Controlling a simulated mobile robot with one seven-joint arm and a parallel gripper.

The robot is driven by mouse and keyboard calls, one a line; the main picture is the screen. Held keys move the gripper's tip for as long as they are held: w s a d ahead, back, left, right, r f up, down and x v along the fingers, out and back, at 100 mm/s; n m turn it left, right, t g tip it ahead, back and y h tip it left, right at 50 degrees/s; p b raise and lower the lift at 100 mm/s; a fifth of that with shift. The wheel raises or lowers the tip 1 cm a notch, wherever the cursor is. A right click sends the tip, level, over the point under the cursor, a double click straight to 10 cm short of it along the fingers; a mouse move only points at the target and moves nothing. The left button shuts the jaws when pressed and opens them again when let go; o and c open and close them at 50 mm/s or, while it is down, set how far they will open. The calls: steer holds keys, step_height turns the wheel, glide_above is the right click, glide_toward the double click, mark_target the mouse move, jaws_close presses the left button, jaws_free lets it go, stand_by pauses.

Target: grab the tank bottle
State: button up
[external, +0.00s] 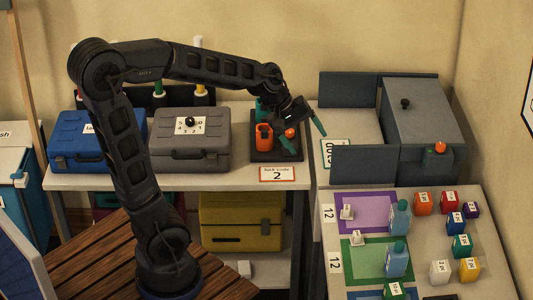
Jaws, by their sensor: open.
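My gripper (307,145) hangs over the right part of a dark stand on the back table, its teal fingers spread apart. An orange round thing (290,132) shows close to the fingers; I cannot tell whether they touch it. An orange container (264,135) stands upright on the dark stand, left of the fingers. A teal thing (262,108) stands behind it, partly hidden by my arm. I cannot tell which item is the tank bottle.
A blue case (80,150) and a grey case (190,155) stand left of the dark stand (290,154). A grey box (425,115) with raised panels stands to the right.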

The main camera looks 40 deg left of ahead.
steer(key=w+d+f+n, duration=0.8)
steer(key=w+d, duration=0.1)
steer(key=w, duration=0.3)
steer(key=n, duration=0.9)
glide_toward(404, 212)
steer(key=shift+w+a+f+t+y, duration=0.1)
steer(key=shift+w+f+t+y, duration=0.1)
steer(key=shift+f, duration=0.3)
steer(key=shift+w+a+f+t+y, duration=0.1)
steer(key=shift+w+f+t, duration=0.1)
steer(key=shift+f, duration=0.35)
steer(key=shift+x, duration=5.05)
steer(key=shift+w+r, duration=0.1)
steer(key=shift+w, duration=0.05)
steer(key=shift+c, duration=0.5)
steer(key=c, duration=1.1)
steer(key=shift+c, duration=0.2)
